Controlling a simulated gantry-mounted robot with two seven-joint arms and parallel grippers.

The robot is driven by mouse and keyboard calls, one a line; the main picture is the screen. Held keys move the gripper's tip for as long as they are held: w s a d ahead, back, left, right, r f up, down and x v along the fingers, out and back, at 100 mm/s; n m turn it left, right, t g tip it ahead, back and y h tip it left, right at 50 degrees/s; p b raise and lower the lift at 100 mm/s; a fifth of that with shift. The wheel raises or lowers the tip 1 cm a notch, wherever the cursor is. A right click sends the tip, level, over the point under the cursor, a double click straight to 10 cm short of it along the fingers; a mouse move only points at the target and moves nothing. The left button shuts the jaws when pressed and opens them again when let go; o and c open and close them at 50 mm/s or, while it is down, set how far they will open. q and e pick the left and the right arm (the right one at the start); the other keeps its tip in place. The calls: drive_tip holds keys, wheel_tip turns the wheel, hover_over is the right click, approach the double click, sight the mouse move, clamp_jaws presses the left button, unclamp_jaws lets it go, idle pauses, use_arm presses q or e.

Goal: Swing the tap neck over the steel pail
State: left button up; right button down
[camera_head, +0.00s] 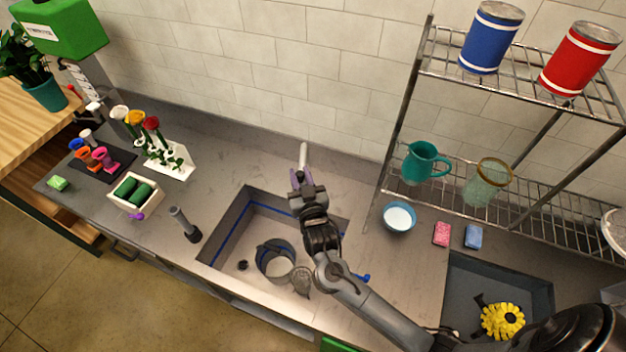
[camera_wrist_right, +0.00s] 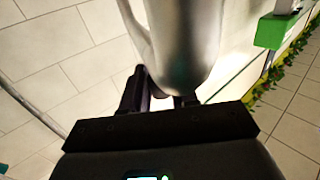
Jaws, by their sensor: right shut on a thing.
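The steel pail (camera_head: 277,262) stands inside the sink (camera_head: 222,235), below and left of my right arm. The pale metal tap neck (camera_head: 303,153) rises behind the sink, at the tips of my right gripper (camera_head: 298,178). My right gripper is shut on the tap neck. In the right wrist view the tap neck is a thick silver tube (camera_wrist_right: 187,40) between the fingers (camera_wrist_right: 160,98). My forearm hides part of the sink's right side, so I cannot trace the whole neck. My left gripper is not in view.
A grey mesh-like piece (camera_head: 302,281) is beside the pail. A dark upright handle (camera_head: 186,226) stands left of the sink. Flowers in a white holder (camera_head: 177,163) stand at the left. A wire shelf (camera_head: 402,115) and a white-filled bowl (camera_head: 399,217) are at the right.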

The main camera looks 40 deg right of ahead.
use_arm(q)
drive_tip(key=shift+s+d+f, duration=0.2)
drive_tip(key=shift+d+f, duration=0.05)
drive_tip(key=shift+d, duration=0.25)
use_arm(e)
drive_tip(key=w+a, duration=0.3)
drive_tip(key=w, duration=0.1)
drive_tip(key=shift+w+a, duration=0.35)
drive_tip(key=shift+a, duration=0.05)
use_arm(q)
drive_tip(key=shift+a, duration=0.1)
use_arm(e)
drive_tip(key=shift+f, duration=0.1)
drive_tip(key=c, duration=1.3)
unclamp_jaws()
drive_tip(key=o, duration=0.3)
drive_tip(key=shift+w, duration=0.1)
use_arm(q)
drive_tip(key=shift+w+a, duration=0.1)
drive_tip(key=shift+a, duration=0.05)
